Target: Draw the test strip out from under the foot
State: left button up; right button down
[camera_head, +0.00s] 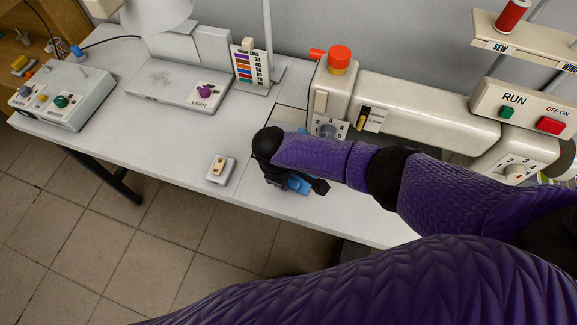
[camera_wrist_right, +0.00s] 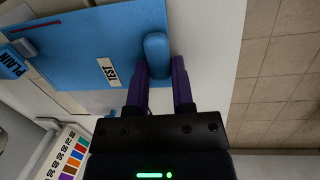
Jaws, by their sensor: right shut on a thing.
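The test strip (camera_wrist_right: 95,50) is a flat blue cloth with a white TEST label, lying on the pale machine bed in the right wrist view. A rounded blue tab (camera_wrist_right: 157,50) stands at its near edge. My right gripper (camera_wrist_right: 160,72) is shut on this tab, with a purple finger on either side. In the head view a little blue (camera_head: 298,184) shows beneath my right gripper (camera_head: 300,182) at the table's front edge. My arm covers most of the strip there. The foot is not clearly visible in either view. My left gripper is out of view.
The beige sewing machine (camera_head: 430,107) stands behind my right arm. A small switch box (camera_head: 221,170) sits left of my gripper. A lamp base (camera_head: 175,85), a colour chart (camera_head: 250,68) and a control box (camera_head: 62,97) stand farther left. Open tiled floor (camera_head: 150,240) lies in front.

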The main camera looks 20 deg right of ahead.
aim_at(283, 197)
jog(key=shift+s+a, duration=0.1)
jog(key=shift+s+a+r+p, duration=0.2)
jog(key=shift+s+a+p, duration=0.3)
jog(key=shift+s+p, duration=0.25)
jog(key=shift+s+a, duration=0.35)
jog(key=shift+s, duration=0.15)
jog(key=shift+f, duration=0.15)
jog(key=shift+s+p, duration=0.1)
jog(key=shift+p, duration=0.2)
